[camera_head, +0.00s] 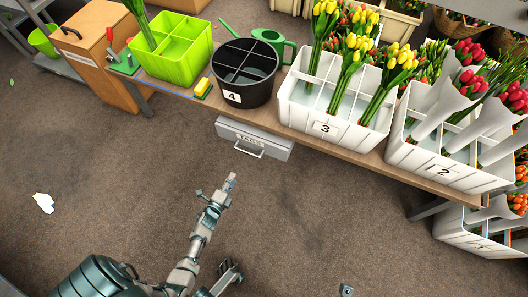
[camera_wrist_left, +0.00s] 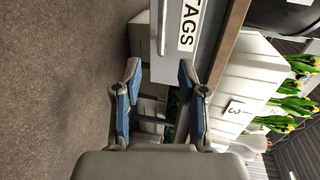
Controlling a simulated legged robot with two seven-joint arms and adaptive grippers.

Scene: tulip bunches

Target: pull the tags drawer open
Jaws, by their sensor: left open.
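The tags drawer (camera_head: 275,148) is a grey box under the front edge of the wooden table, with a white TAGS label and a bar handle (camera_head: 249,152). No drawer interior shows. My left gripper (camera_head: 232,178) is in front of and below the drawer, apart from the handle. In the left wrist view my left gripper (camera_wrist_left: 158,85) is open, with nothing visibly held between its blue-padded fingers. There the drawer front (camera_wrist_left: 205,45) and handle (camera_wrist_left: 162,28) appear turned sideways, beyond the fingertips.
A wooden cabinet (camera_head: 95,50) stands at the left. The floor before the drawer is clear.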

